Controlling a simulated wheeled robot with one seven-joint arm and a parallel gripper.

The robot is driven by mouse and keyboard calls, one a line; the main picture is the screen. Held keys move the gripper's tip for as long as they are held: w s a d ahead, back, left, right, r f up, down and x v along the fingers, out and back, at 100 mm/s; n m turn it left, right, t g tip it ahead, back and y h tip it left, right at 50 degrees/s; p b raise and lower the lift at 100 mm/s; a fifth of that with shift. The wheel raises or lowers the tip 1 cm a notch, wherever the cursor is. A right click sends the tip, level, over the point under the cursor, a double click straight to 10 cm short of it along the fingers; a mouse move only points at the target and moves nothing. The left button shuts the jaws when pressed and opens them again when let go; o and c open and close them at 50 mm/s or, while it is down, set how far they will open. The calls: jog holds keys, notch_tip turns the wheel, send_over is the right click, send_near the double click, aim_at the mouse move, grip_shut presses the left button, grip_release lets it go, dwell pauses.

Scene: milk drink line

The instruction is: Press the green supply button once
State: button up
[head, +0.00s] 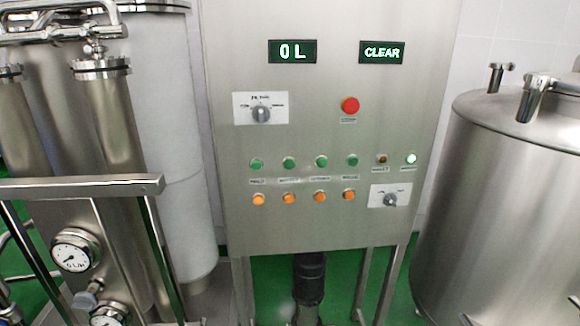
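A steel control panel (310,225) faces me in the head view. Several green buttons stand in a row on it: the far-left one (257,164), one beside it (289,163), a third (321,161) and the rightmost (352,160). Small labels sit below them, too small to read, so I cannot tell which is the supply button. None of the green buttons is covered. The left display (292,51) reads "0 L" and the right display (382,52) reads "CLEAR". My gripper is not in view.
Orange buttons (320,197) lie below the green row. A dark lamp (382,158) and a bright lamp (411,158) are at right. A red button (350,105) and two rotary knobs (261,114) (390,199) share the panel. Steel tanks (500,190) and pipework (110,130) flank it.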

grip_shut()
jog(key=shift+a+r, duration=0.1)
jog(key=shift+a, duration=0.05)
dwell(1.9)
